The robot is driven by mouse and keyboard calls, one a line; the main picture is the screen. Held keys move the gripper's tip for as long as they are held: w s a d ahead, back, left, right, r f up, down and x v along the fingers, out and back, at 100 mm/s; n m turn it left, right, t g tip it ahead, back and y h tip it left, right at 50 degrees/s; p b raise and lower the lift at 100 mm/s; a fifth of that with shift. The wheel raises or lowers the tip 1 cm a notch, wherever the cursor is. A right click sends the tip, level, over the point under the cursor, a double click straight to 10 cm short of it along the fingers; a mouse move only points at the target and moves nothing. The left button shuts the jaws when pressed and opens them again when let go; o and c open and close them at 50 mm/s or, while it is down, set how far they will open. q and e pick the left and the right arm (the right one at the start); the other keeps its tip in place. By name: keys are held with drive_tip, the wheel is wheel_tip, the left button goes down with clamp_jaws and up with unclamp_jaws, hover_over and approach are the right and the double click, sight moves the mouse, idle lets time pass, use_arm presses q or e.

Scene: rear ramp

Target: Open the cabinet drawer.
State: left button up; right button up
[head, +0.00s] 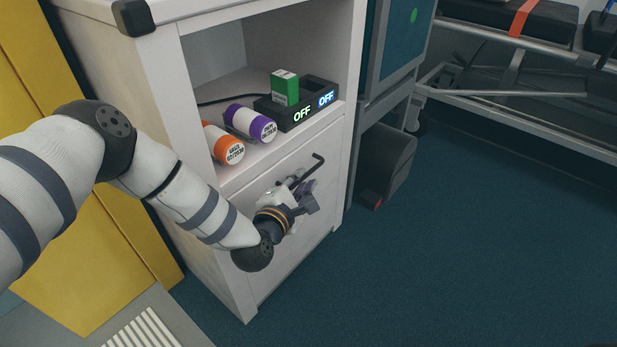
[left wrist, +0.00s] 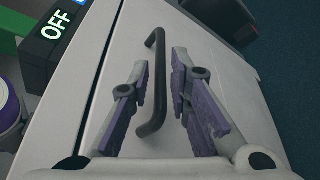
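A white cabinet (head: 240,296) stands in the middle of the head view, with an open shelf above and a closed drawer front (head: 318,222) below. The drawer's dark bar handle (head: 316,165) is partly hidden behind my left gripper (head: 307,196) there. In the left wrist view the handle (left wrist: 154,85) runs between the two purple-padded fingers of the left gripper (left wrist: 163,90). The fingers are apart, with visible gaps to the handle, so the gripper is open around it. My right gripper is in neither view.
On the shelf lie an orange bottle (head: 224,145) and a purple bottle (head: 250,124), beside a black box with "OFF" displays (head: 303,114) and a green box (head: 285,88). A grey bin (head: 388,165) stands right of the cabinet. Blue floor (head: 450,260) is clear in front.

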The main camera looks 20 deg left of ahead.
sight(307, 176)
use_arm(q)
drive_tip(key=x, duration=0.3)
drive_tip(key=shift+f+b, duration=0.2)
drive_tip(key=shift+b, duration=0.2)
drive_tip(key=shift+w, duration=0.55)
drive_tip(key=shift+r, duration=0.1)
clamp_jaws()
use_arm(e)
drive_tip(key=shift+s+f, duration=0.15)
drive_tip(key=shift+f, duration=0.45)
use_arm(q)
drive_tip(key=shift+d, duration=0.1)
drive_tip(key=s+d, duration=0.4)
drive_tip(key=d, duration=0.8)
drive_tip(key=s+d, duration=0.5)
drive_tip(key=d, duration=0.7)
drive_tip(key=shift+d+p, duration=0.3)
drive_tip(key=shift+d, duration=0.05)
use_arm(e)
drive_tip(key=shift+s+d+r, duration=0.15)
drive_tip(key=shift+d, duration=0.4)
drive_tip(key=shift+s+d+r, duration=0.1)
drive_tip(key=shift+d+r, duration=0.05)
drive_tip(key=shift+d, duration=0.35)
